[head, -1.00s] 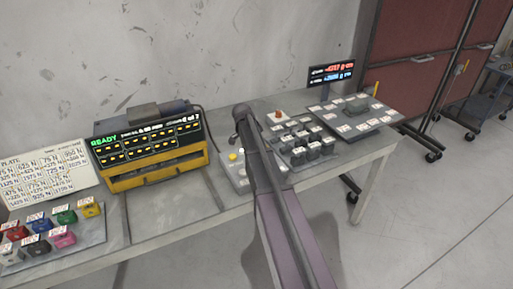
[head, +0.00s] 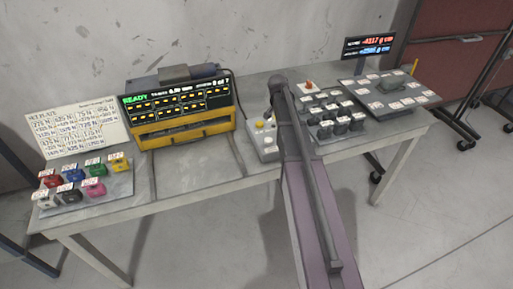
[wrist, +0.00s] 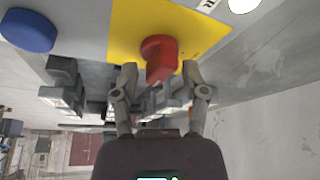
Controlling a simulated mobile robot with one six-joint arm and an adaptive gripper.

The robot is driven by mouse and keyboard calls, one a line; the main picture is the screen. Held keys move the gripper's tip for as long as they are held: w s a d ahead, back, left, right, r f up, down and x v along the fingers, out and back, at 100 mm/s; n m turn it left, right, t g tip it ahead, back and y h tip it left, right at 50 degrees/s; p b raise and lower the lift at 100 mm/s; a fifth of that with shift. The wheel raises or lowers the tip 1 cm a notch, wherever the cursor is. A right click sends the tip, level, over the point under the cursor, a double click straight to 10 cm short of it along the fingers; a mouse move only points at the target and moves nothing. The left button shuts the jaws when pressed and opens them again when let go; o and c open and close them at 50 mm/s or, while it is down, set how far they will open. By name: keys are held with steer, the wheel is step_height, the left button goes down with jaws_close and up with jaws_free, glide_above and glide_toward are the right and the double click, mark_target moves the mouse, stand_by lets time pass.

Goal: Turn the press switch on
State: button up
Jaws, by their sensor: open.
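A red switch knob (wrist: 160,57) sits on a yellow plate (wrist: 128,24) in the wrist view. It has a raised handle. My gripper (wrist: 159,72) is open, with one finger on each side of the knob's near end. I cannot tell whether either finger touches it. In the head view, my arm crosses in front of a small grey control box (head: 262,143) with yellow and pale buttons. My gripper and the red knob on the yellow plate cannot be made out there.
A blue button (wrist: 27,30) is beside the yellow plate. Dark blocks (head: 341,125) stand right of my arm, near a grey platform (head: 390,98). A display unit (head: 185,120) reads READY. Coloured blocks (head: 73,174) stand at the left. The table front (head: 215,178) is clear.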

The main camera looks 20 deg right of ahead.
steer(key=shift+d+n+t+y, duration=0.1)
steer(key=shift+n+t+y, duration=0.4)
steer(key=shift+n, duration=1.3)
steer(key=shift+n+t+y, duration=0.4)
steer(key=shift+n+y, duration=0.1)
steer(key=shift+n, duration=1.3)
steer(key=shift+n+y, duration=1)
steer(key=shift+n, duration=1.6)
steer(key=shift+s+r+t, duration=0.1)
steer(key=shift+r+t, duration=0.15)
steer(key=shift+t, duration=0.05)
steer(key=p+v, duration=1.3)
steer(key=v, duration=0.1)
steer(key=s+a+f+g+b, duration=0.2)
steer(key=s+a+f, duration=0.1)
steer(key=s+a, duration=0.5)
steer(key=s+a+f+g+b, duration=0.2)
steer(key=s+a, duration=0.6)
steer(key=a, duration=0.4)
steer(key=shift+s+a+f, duration=0.3)
steer(key=shift+s+f, duration=0.05)
steer(key=shift+f, duration=0.1)
